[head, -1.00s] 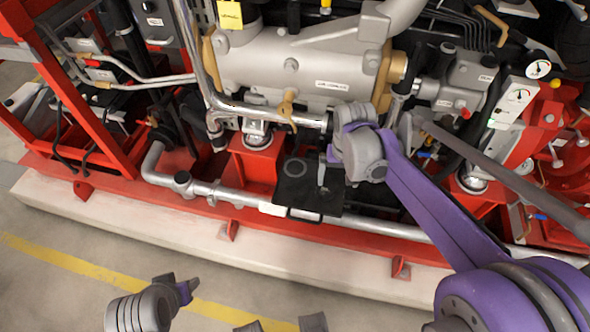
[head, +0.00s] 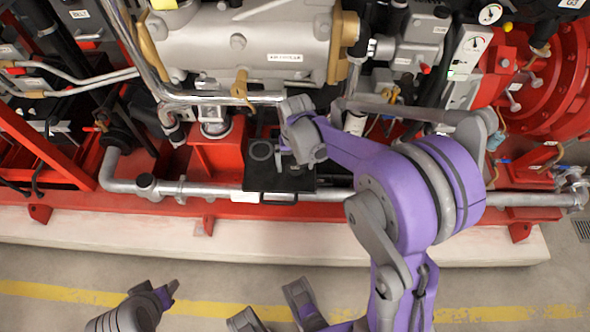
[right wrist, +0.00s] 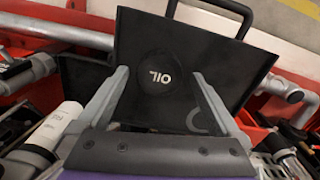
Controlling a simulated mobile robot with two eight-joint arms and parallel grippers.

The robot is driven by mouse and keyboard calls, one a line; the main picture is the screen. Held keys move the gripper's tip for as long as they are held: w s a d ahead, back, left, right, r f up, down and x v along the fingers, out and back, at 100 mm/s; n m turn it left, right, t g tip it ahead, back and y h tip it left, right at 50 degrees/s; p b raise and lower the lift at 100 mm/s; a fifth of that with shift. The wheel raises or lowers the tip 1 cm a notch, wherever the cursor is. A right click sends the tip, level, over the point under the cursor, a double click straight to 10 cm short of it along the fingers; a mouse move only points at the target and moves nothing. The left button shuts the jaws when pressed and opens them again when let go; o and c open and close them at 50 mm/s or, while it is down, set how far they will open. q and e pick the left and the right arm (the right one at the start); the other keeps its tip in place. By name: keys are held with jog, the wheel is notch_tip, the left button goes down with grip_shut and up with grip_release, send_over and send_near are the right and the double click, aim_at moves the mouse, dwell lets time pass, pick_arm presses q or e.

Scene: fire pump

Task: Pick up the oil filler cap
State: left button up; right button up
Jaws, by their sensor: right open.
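The oil filler cap (right wrist: 155,73) is a round black disc with white "OIL" lettering, seen in the right wrist view on a square black plate (right wrist: 225,50). In the head view the cap blends into the dark plate (head: 265,180) and cannot be made out. My right gripper (right wrist: 160,76) is open, its two grey fingers apart on either side of the cap in the picture. No contact with the cap shows. In the head view my right gripper (head: 289,155) is over the plate.
A grey ring (head: 262,150) lies on the plate near its far left corner. A silver pipe (head: 220,190) runs along the red frame by the plate. A large grey cylinder (head: 200,50) stands behind. The floor (head: 60,265) in front is clear.

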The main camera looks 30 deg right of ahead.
jog(key=shift+f, duration=0.55)
